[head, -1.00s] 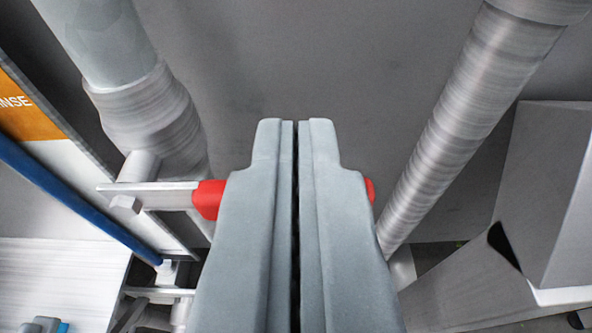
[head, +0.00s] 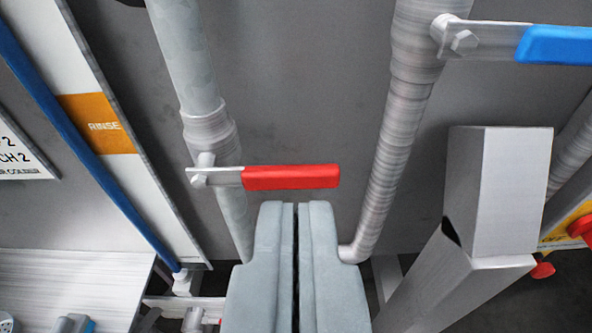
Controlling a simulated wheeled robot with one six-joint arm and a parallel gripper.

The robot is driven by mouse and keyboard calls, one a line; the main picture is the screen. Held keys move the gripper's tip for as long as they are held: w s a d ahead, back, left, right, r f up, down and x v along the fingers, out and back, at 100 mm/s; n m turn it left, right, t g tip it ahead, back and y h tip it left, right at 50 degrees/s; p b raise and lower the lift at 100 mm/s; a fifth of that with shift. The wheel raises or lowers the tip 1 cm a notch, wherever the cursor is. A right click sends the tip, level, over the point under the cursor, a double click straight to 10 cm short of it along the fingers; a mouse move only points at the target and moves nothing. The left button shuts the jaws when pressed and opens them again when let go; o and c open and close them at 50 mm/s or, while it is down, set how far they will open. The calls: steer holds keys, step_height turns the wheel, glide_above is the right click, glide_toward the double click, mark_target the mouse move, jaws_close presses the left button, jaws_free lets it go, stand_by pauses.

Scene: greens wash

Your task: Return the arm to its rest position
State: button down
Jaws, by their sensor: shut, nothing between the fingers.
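My gripper (head: 297,210) is at the lower middle of the head view, its two grey fingers side by side with only a thin dark slit between them. It is shut and holds nothing. A lever valve with a red handle (head: 290,177) is on the left pipe (head: 190,60); the handle lies level, just beyond my fingertips in the picture, and shows whole. A lever with a blue handle (head: 556,45) is on the right pipe (head: 396,120) at the upper right and also lies level.
A board with an orange RINSE label (head: 96,123) and a blue pole (head: 85,155) stand at left. A metal surface (head: 70,280) is at lower left. A grey boxy metal part (head: 497,190) is at right, with a red knob (head: 580,228) on yellow at the edge. Bare grey wall lies between the pipes.

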steer(key=s+a+f, duration=0.6)
steer(key=s+f, duration=0.5)
steer(key=s+a+f+t, duration=0.1)
steer(key=s+a+f, duration=0.5)
steer(key=s+f, duration=0.5)
steer(key=s+a+f+t, duration=0.1)
steer(key=s+a+f, duration=0.5)
steer(key=s+f, duration=0.5)
steer(key=shift+s+a+h, duration=0.2)
steer(key=shift+s+h, duration=0.2)
steer(key=shift+s, duration=0.1)
steer(key=shift+f, duration=0.1)
